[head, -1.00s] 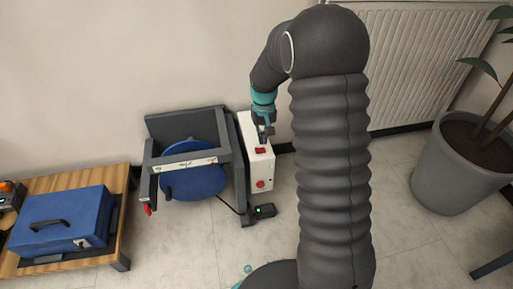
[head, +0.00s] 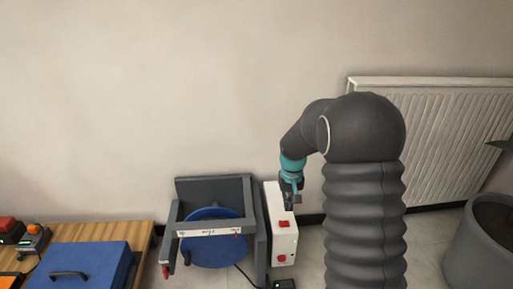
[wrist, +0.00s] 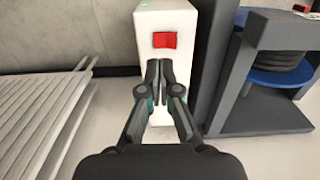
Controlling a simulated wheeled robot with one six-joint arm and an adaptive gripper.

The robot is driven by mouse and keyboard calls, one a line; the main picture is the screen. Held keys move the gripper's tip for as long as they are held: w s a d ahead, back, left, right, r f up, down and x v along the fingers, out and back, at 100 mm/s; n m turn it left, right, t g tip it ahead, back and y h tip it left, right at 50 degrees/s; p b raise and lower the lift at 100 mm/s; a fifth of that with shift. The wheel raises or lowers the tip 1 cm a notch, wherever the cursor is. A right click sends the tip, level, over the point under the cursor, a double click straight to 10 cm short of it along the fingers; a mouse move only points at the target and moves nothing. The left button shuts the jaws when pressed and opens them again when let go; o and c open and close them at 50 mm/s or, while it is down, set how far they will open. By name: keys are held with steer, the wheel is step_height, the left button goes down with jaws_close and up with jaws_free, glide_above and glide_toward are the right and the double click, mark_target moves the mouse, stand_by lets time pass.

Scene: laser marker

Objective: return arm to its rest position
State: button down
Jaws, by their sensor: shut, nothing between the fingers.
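My gripper (wrist: 161,70) is shut and empty. In the wrist view its fingertips point at the white control box (wrist: 180,20), just below the red switch (wrist: 165,40). In the head view my gripper (head: 289,204) is in front of the upper part of the white box (head: 284,243), close to the red switch (head: 284,224); I cannot tell whether it touches. My dark arm is bent over from its column, with the wrist hanging down to the left. A second red button (head: 281,258) is lower on the box.
A grey machine frame (head: 262,235) with a blue disc (head: 213,252) stands left of the box. A wooden table (head: 130,235) with a blue case (head: 85,262) is further left. A radiator (head: 440,140) and plant pot (head: 470,250) are at the right.

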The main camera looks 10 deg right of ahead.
steer(key=shift+s+f+g, duration=0.15)
steer(key=shift+s+f, duration=0.25)
steer(key=shift+s, duration=0.25)
steer(key=shift+s+f+g, duration=0.15)
steer(key=shift+s+f, duration=0.2)
steer(key=shift+s, duration=0.25)
steer(key=s+a+r+t+p, duration=0.1)
steer(key=s+r+t+p, duration=0.4)
steer(key=s+r, duration=2.1)
steer(key=shift+s+a+t, duration=0.15)
steer(key=shift+s+t, duration=0.45)
steer(key=shift+s, duration=0.4)
steer(key=shift+r, duration=0.1)
